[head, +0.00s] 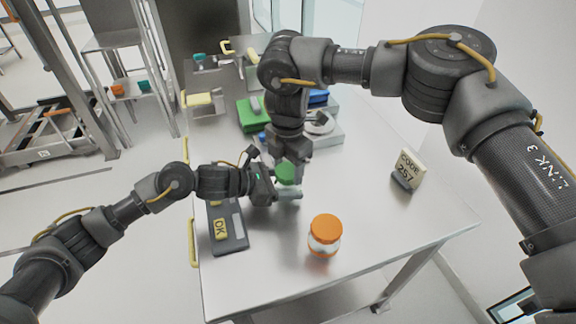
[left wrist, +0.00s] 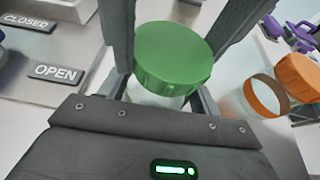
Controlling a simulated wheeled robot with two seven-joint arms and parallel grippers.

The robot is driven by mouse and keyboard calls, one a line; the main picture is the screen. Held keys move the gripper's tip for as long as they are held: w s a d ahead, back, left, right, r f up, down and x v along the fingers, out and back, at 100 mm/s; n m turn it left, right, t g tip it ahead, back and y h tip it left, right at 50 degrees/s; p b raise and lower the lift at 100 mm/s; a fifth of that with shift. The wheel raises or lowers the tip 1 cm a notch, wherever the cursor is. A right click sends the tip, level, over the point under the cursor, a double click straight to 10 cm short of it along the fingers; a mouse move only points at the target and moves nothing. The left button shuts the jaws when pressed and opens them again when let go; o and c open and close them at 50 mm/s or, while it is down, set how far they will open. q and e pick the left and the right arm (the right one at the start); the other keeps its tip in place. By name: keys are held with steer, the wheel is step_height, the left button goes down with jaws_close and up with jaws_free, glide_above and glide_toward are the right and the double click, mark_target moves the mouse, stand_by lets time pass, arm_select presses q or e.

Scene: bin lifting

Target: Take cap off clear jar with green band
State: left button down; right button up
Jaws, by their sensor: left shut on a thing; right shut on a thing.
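The clear jar (left wrist: 152,98) has a green cap (left wrist: 172,55) on top. The green cap also shows in the head view (head: 287,172), under my right gripper. My left gripper (head: 288,192) comes in from the left and is shut on the jar's body below the cap. My right gripper (head: 290,160) reaches down from above and is shut on the green cap; its fingers flank the cap in the left wrist view. The cap sits on or right over the jar's mouth; I cannot tell whether it is loose. The jar's band is hidden.
A jar with an orange cap (head: 325,228) stands at the table's front. A dark panel with an OK plate (head: 221,229) lies at the left edge. A CODE 257 sign (head: 408,170) stands at right. Green and blue items (head: 252,113) lie behind. The table's front right is clear.

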steer(key=n, duration=0.3)
steer(key=shift+n, duration=0.3)
steer(key=o, duration=1.1)
steer(key=shift+c, duration=0.2)
